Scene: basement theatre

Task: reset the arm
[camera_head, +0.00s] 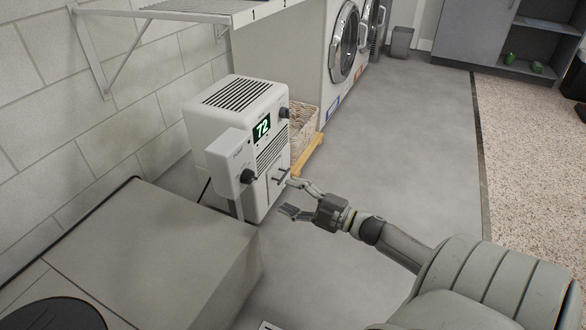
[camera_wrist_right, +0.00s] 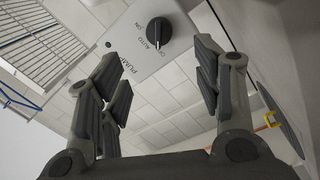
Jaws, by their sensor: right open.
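My right gripper (camera_head: 290,198) reaches in from the lower right in the head view. It is open and empty, with its fingertips in front of the lower part of a white machine (camera_head: 240,140) with a green "72" display. In the right wrist view, the open fingers of my right gripper (camera_wrist_right: 165,95) spread apart. A black knob (camera_wrist_right: 159,31) on a grey box marked PUMP, AUTO, ON and OFF shows between and beyond them. That knob also shows in the head view (camera_head: 249,176). I cannot tell whether any fingertip touches the machine. My left gripper is not in view.
A grey block (camera_head: 170,235) stands at the lower left, close to the machine. A wicker basket (camera_head: 303,130) is behind the machine. A washer (camera_head: 343,45) stands farther back, and a wire shelf (camera_head: 200,8) hangs on the wall. The grey floor (camera_head: 410,150) on the right is clear.

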